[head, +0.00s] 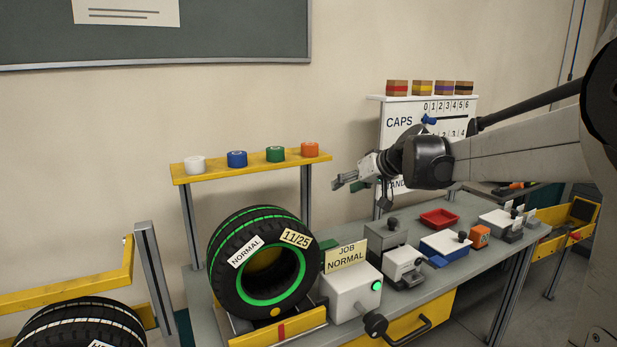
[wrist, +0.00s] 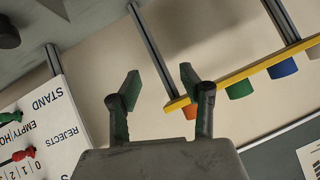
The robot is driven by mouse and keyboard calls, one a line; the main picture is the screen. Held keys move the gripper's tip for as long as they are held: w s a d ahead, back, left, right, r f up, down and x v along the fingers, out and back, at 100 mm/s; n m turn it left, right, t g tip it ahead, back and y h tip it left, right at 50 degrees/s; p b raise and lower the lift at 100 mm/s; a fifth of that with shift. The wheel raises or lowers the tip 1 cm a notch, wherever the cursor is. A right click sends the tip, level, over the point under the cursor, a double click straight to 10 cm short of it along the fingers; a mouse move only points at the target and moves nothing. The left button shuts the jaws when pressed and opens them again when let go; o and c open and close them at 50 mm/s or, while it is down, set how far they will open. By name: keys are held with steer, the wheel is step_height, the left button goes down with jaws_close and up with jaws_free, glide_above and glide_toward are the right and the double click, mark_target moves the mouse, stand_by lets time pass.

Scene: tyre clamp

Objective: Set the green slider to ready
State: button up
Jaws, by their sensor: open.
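The green slider (wrist: 12,132) is a small knob at the left edge of the wrist view, on the white board (wrist: 58,120) in the row with the words STAND and EMPTY. Its exact setting is cut off there. In the head view the same board (head: 388,145) stands behind my arm, which hides the green slider. My gripper (head: 347,182) is open and empty, in front of the wall to the left of the board. In the wrist view its two fingers (wrist: 160,88) are apart with nothing between them.
A red slider (wrist: 22,155) sits beside the green one, and a blue slider (head: 429,119) is on the CAPS row. A yellow shelf (head: 255,167) with coloured caps is left of my gripper. Below are a tyre (head: 222,255) and bench fixtures (head: 352,292).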

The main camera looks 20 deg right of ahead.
steer(key=w+d+f+t, duration=0.2)
steer(key=w+d, duration=0.5)
steer(key=d, duration=0.3)
steer(key=w+d+f+t, duration=0.1)
steer(key=w+d, duration=0.5)
steer(key=d, duration=0.5)
steer(key=w+d+f+t, duration=0.15)
steer(key=d+f, duration=0.35)
steer(key=d, duration=0.7)
steer(key=d+f+t, duration=0.3)
steer(key=d+f, duration=0.2)
steer(key=d, duration=0.7)
steer(key=shift+m+h, duration=0.4)
steer(key=shift+w+a+r, duration=0.1)
steer(key=shift+w+a, duration=0.2)
steer(key=shift+w, duration=0.95)
steer(key=shift+w+a+r, duration=0.1)
steer(key=shift+w+a, duration=0.2)
steer(key=shift+w, duration=0.95)
steer(key=shift+w+a+r, duration=0.1)
steer(key=shift+w+a, duration=0.2)
steer(key=shift+w, duration=0.95)
steer(key=shift+c, duration=0.3)
jaws_close()
